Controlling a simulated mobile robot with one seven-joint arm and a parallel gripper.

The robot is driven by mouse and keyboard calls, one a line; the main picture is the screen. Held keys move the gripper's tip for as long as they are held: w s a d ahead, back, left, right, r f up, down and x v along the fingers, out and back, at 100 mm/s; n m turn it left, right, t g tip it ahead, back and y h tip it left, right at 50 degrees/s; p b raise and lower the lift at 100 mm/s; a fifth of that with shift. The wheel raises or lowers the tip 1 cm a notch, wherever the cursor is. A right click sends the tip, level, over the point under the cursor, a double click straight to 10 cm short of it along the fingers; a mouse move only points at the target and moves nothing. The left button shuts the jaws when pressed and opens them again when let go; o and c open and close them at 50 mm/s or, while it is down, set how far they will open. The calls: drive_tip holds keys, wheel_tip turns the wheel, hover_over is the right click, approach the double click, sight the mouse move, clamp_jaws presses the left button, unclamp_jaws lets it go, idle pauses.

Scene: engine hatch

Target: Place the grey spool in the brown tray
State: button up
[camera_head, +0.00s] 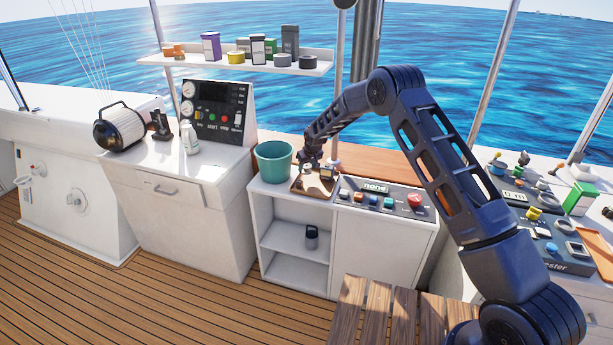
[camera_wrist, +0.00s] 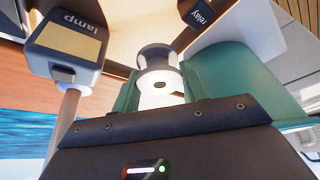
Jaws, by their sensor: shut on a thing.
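The grey spool (camera_wrist: 158,68) shows in the middle of the wrist view, close in front of my gripper's dark body. My gripper (camera_head: 311,166) is shut on it and points down over the brown tray (camera_head: 303,187) on the white cabinet. A tan surface lies beyond the spool in the wrist view. I cannot tell whether the spool touches the tray.
A teal bucket (camera_head: 273,161) stands just left of the tray; it also shows in the wrist view (camera_wrist: 235,80). Boxes marked "lamp" (camera_wrist: 66,42) and "relay" (camera_wrist: 202,14) flank the spool. A control panel (camera_head: 387,199) is right of the tray.

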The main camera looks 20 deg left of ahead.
sight(306, 181)
drive_tip(key=shift+f, duration=2.4)
drive_tip(key=shift+f, duration=0.1)
drive_tip(key=o, duration=0.7)
drive_tip(key=v, duration=1.2)
drive_tip(key=shift+d, duration=0.15)
